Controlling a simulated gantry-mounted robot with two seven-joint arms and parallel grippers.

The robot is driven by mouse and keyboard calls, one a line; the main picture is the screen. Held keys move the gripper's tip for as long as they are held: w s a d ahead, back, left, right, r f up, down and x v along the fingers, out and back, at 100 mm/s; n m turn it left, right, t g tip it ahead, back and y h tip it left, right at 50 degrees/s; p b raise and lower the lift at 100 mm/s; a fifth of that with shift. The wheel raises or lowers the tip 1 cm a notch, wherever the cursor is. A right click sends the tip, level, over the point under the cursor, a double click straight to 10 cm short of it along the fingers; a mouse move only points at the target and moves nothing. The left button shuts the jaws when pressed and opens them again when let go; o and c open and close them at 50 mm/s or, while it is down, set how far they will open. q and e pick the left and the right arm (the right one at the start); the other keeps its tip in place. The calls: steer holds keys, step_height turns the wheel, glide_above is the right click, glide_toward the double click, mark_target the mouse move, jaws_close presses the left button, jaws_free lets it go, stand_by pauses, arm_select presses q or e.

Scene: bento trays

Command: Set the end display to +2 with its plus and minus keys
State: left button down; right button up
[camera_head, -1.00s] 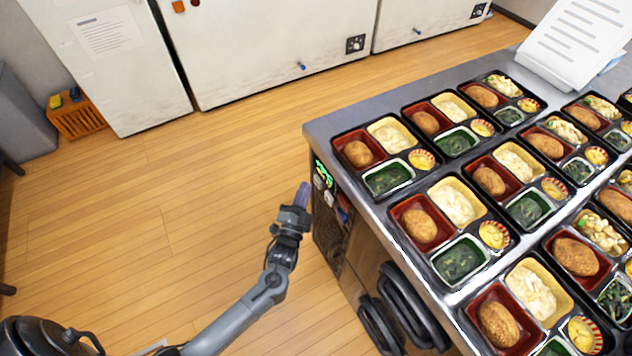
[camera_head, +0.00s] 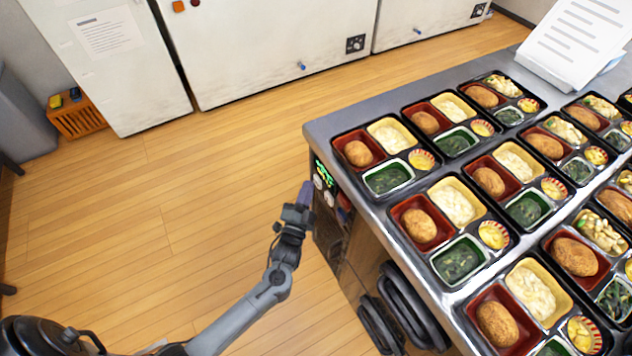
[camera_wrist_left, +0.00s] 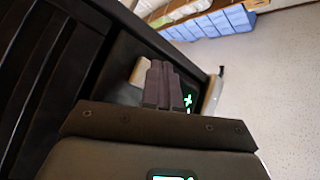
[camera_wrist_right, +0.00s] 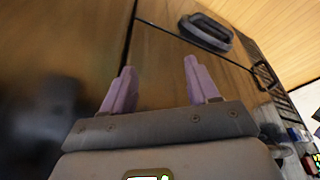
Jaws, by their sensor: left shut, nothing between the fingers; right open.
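The end display (camera_head: 324,172) glows green on the dark panel at the counter's end. Its figures are too small to read in the head view. Pale round keys (camera_head: 319,182) sit just under it. My left gripper (camera_head: 306,188) is shut and empty, its purple fingertips close in front of the panel, just below and left of the keys. I cannot tell whether they touch. In the left wrist view, green marks of the display (camera_wrist_left: 188,101) show beside the shut fingers, partly hidden by them. My right gripper (camera_wrist_right: 159,66) is open and empty, facing a wooden cabinet front.
The counter (camera_head: 322,128) carries several filled bento trays (camera_head: 372,190). Its corner is just above the panel. Dark handles (camera_head: 405,305) stick out from the cabinet side below.

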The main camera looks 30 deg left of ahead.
arm_select(q)
steer(key=shift+w+d, duration=0.2)
steer(key=shift+w, duration=0.15)
stand_by(0.5)
steer(key=shift+s+a+p, duration=0.4)
steer(key=shift+s+p, duration=0.2)
steer(key=shift+s, duration=0.2)
steer(key=s+p, duration=0.1)
steer(key=s+a+p, duration=0.1)
steer(key=s, duration=0.1)
steer(key=s+a, duration=0.1)
steer(key=shift+s+a+p, duration=0.15)
steer(key=shift+s+p, duration=0.1)
steer(key=shift+p, duration=0.15)
stand_by(0.8)
